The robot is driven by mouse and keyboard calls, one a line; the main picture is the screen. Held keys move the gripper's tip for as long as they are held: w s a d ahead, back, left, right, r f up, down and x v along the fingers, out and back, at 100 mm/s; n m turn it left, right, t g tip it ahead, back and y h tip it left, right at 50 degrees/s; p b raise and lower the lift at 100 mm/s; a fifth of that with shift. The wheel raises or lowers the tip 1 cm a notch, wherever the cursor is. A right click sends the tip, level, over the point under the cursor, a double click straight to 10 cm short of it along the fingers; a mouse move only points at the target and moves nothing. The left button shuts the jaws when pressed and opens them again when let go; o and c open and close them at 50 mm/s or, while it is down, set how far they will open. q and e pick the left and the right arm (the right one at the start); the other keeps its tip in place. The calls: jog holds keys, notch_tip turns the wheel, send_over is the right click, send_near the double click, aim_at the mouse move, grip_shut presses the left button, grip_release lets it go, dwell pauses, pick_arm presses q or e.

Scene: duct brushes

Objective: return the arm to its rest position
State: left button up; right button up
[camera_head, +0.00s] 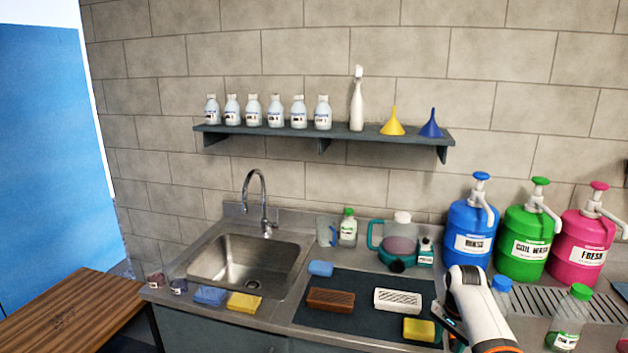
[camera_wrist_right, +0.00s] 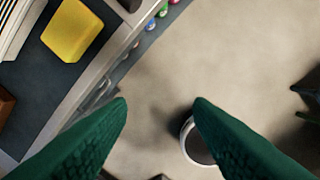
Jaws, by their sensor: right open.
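My right arm (camera_head: 475,300), white with an orange band, reaches over the front right of the counter in the head view, beside the dark mat (camera_head: 365,325). In the right wrist view my right gripper (camera_wrist_right: 160,101) has its two green fingers spread apart, with nothing between the tips. They are over the floor, beyond the counter's front edge. A brown brush (camera_head: 330,300) and a white brush (camera_head: 398,301) lie on the mat. My left gripper is not in view.
A yellow sponge (camera_head: 419,329) lies on the mat near my right arm; it also shows in the right wrist view (camera_wrist_right: 72,30). Blue (camera_head: 472,238), green (camera_head: 524,244) and pink (camera_head: 582,247) pump jugs stand behind. A capped bottle (camera_head: 568,318) stands right of the arm. The sink (camera_head: 248,262) is left.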

jog(key=s+a+f+n+b, duration=0.1)
jog(key=s+f+n+b, duration=0.1)
jog(key=s+f, duration=0.8)
jog(key=s+a+f+n+h+b, duration=0.1)
jog(key=s+f+n, duration=0.3)
jog(key=f, duration=1.2)
jog(key=s+f+n+b, duration=0.1)
jog(key=s+f+b, duration=0.1)
jog(key=s+f, duration=0.85)
pick_arm(q)
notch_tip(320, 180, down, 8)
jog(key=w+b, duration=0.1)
jog(key=b, duration=0.2)
pick_arm(e)
jog(key=s+a+f+n, duration=0.2)
jog(key=s+f, duration=0.3)
jog(key=s, duration=0.6)
jog(key=s+a+f+n, duration=0.2)
jog(key=s+f, duration=0.4)
jog(key=s, duration=0.5)
jog(key=s+a+f+n+y, duration=0.1)
jog(key=s+a+f+n, duration=0.1)
jog(key=s+f, duration=0.4)
jog(key=s+n, duration=0.1)
jog(key=s, duration=0.4)
jog(key=shift+a+n+t, duration=0.3)
jog(key=shift+a, duration=0.05)
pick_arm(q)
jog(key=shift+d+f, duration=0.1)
